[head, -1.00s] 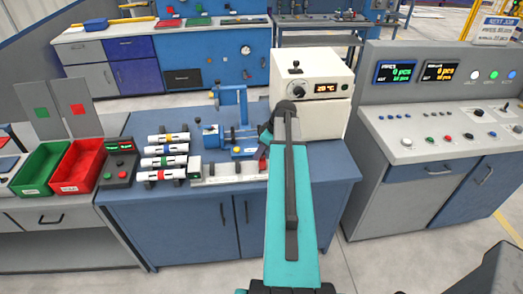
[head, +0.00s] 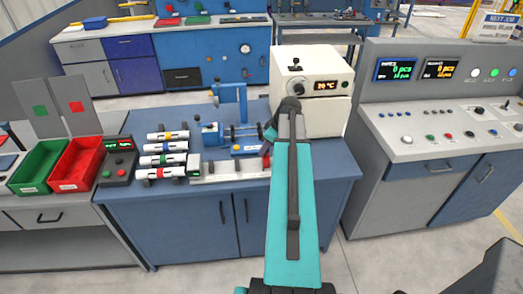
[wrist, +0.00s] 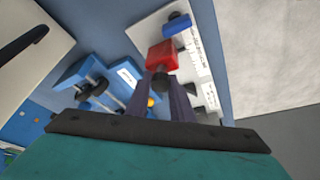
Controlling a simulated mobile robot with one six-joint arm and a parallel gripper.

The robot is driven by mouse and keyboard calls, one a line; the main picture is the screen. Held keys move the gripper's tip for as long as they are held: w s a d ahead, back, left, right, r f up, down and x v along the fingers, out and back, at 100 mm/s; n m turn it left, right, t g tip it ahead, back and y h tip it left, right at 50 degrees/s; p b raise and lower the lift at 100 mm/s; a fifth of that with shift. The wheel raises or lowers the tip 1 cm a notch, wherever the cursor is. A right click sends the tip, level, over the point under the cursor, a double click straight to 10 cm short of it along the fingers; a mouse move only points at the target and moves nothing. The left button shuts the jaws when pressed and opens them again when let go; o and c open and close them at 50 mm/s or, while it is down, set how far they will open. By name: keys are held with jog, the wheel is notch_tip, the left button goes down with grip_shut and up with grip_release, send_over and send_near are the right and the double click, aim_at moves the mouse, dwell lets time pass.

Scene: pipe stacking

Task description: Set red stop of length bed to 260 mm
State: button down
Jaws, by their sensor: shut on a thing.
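The length bed is a pale rail with a printed scale (wrist: 205,75), running along the front of the blue bench; its near side shows in the head view (head: 230,170). The red stop (wrist: 161,54) sits on the bed, with a dark round knob (wrist: 160,79) facing me. My gripper (wrist: 163,90) is shut on the red stop at its knob end. In the head view my arm and gripper (head: 268,140) cover most of the stop. The scale figures are too small to read.
A blue end piece (wrist: 177,24) lies past the stop on the bed. A blue clamp fixture (wrist: 85,80) stands close beside the bed. Several banded white pipes (head: 166,148) lie on a rack at the left. A cream oven box (head: 312,90) stands behind my arm.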

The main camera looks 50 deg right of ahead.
jog(key=shift+s+d, duration=0.2)
jog(key=shift+d, duration=0.05)
jog(key=c, duration=1.5)
grip_release()
jog(key=shift+c, duration=0.2)
jog(key=shift+r, duration=0.15)
jog(key=b+v, duration=0.3)
jog(key=v, duration=1)
jog(key=shift+s+r+b, duration=0.2)
jog(key=shift+b, duration=0.15)
